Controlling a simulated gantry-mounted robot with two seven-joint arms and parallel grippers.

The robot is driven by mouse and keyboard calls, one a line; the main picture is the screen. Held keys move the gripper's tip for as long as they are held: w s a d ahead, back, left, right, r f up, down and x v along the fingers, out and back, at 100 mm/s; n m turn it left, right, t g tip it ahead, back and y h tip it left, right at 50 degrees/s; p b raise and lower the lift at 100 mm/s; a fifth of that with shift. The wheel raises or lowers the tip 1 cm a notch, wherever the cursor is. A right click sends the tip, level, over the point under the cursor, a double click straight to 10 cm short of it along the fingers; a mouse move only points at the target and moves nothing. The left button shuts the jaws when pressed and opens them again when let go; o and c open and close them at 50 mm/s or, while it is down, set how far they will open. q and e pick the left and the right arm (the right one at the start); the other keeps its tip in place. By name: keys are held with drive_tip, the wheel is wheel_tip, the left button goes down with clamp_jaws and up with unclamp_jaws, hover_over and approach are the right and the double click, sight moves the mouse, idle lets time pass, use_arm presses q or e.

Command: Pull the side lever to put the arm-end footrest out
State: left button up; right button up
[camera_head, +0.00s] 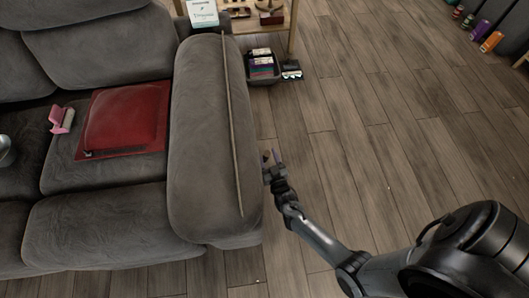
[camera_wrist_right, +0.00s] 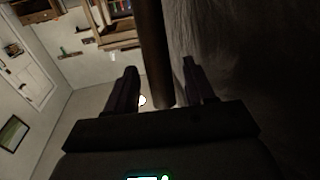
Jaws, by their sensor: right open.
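A grey sofa (camera_head: 115,215) fills the left of the head view. My right gripper (camera_head: 271,160) is low beside the outer face of the arm. In the right wrist view, its two fingers (camera_wrist_right: 160,72) are apart, with the brown side lever (camera_wrist_right: 154,50) standing between them. I see a gap between the lever and each finger. In the head view the lever is too small to make out surely. My left gripper is not in view.
A thin stick (camera_head: 231,120) lies along the top of the arm. A red cushion (camera_head: 125,115) and a pink item (camera_head: 62,120) are on the seat. A dark bin (camera_head: 262,68) stands on the floor beyond.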

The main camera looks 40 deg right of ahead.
drive_tip(key=shift+b+x, duration=0.4)
drive_tip(key=shift+x, duration=1.05)
drive_tip(key=shift+c, duration=0.5)
clamp_jaws()
